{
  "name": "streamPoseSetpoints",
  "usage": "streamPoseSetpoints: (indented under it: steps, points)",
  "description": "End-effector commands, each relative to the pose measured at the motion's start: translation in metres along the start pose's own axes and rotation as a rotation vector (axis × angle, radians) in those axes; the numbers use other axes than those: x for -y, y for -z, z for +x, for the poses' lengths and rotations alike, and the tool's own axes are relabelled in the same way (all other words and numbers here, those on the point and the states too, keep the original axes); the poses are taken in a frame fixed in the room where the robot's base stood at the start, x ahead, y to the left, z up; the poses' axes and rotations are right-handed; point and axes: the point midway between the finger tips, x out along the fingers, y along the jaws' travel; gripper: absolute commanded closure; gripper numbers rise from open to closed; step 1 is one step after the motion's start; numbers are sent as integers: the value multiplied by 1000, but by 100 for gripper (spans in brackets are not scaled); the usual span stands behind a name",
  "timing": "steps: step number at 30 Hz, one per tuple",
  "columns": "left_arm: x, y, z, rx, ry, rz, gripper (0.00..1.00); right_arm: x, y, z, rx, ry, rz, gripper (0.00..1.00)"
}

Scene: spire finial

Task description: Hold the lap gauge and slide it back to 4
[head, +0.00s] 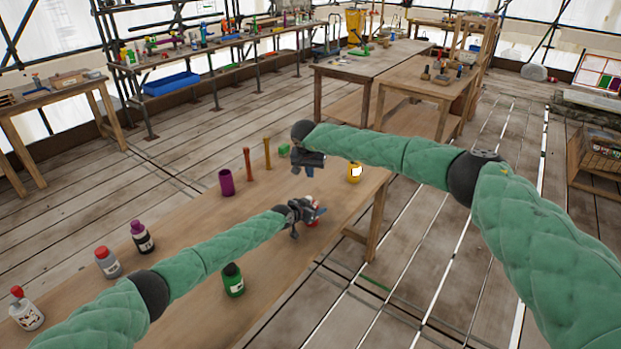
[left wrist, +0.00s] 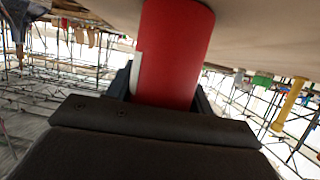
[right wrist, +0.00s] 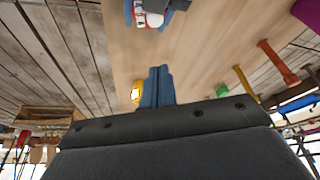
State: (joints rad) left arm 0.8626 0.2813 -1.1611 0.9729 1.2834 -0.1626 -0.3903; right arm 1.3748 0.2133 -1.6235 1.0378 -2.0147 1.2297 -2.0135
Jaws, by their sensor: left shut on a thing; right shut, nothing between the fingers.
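My left gripper (head: 308,214) is shut on a red cylindrical thing with a white patch, low over the near table (head: 190,228) close to its right edge. My right gripper (head: 309,172) is shut and empty above the table, farther back than the left. Its blue fingers (right wrist: 158,85) are together in the right wrist view. I cannot make out a lap gauge or its numbers for sure.
A green bottle (head: 233,281), a dark purple-capped bottle (head: 142,237) and a red-capped grey bottle (head: 107,263) stand on the near table.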

Motion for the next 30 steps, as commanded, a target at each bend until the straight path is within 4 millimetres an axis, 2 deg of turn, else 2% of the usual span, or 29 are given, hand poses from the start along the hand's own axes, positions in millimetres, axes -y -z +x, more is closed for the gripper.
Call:
streamPoseSetpoints:
  steps: [5,17,30]
  points:
    - [-1,-4,0,4,-1,-1,74,0,0,-6,0,0,0,100]
    - [-1,-4,0,4,-1,-1,74,6,14,14,18,20,-47,100]
    - [-1,-4,0,5,-1,-1,74,8,13,76,18,21,-46,100]
